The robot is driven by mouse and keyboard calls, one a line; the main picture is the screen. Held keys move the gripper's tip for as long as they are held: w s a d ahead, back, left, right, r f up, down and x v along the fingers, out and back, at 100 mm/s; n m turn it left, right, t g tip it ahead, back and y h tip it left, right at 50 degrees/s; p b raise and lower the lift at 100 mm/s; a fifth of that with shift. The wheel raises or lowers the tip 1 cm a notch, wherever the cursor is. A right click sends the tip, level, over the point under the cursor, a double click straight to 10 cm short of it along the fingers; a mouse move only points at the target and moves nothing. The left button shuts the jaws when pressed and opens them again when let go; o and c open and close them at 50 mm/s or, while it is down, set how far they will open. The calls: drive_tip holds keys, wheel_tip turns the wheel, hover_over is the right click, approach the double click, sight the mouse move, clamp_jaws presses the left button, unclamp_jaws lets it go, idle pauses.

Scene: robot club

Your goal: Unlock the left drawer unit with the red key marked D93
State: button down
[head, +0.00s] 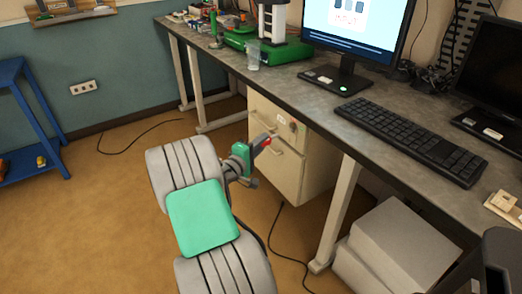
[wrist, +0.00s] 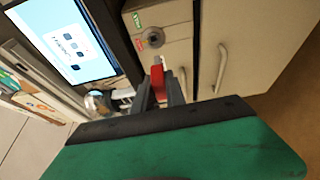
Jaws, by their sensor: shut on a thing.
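A cream drawer unit (head: 264,107) stands under the desk, with two drawer handles. In the wrist view its front (wrist: 214,30) fills the upper middle, with a round lock (wrist: 153,41) beside a green label and a red label. The lock (head: 293,127) also shows in the head view, near the upper right of the front. My gripper (head: 254,147) is shut on a red key (head: 264,140). In the wrist view the key (wrist: 157,84) sits between the fingers, its pale tip pointing at the lock and apparently short of it. The key's marking cannot be read.
The grey desk (head: 330,107) runs above the unit and carries a monitor (head: 362,28), a keyboard (head: 413,138) and a green-based machine (head: 268,52). A desk leg (head: 336,212) and pale boxes (head: 395,245) stand right of the unit. The floor at left is mostly clear.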

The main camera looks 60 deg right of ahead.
sight(276, 136)
drive_tip(key=shift+s+d+r+p, duration=0.15)
drive_tip(key=shift+s+d, duration=0.25)
drive_tip(key=shift+d, duration=0.45)
drive_tip(key=shift+s+d+f+p, duration=0.1)
drive_tip(key=shift+s+d+p, duration=0.1)
drive_tip(key=shift+s+d, duration=0.45)
drive_tip(key=shift+s+d+r+p, duration=0.1)
drive_tip(key=shift+s+d+p, duration=0.1)
drive_tip(key=shift+d, duration=0.8)
drive_tip(key=shift+s+a, duration=0.1)
drive_tip(key=shift+s+d, duration=0.35)
drive_tip(key=shift+d, duration=0.3)
drive_tip(key=shift+s+d, duration=0.3)
drive_tip(key=shift+d, duration=0.3)
idle(0.8)
drive_tip(key=shift+m+b, duration=0.4)
drive_tip(key=shift+b, duration=0.7)
drive_tip(key=shift+m+h+b, duration=0.6)
drive_tip(key=shift+m+b, duration=0.7)
drive_tip(key=shift+b, duration=1.65)
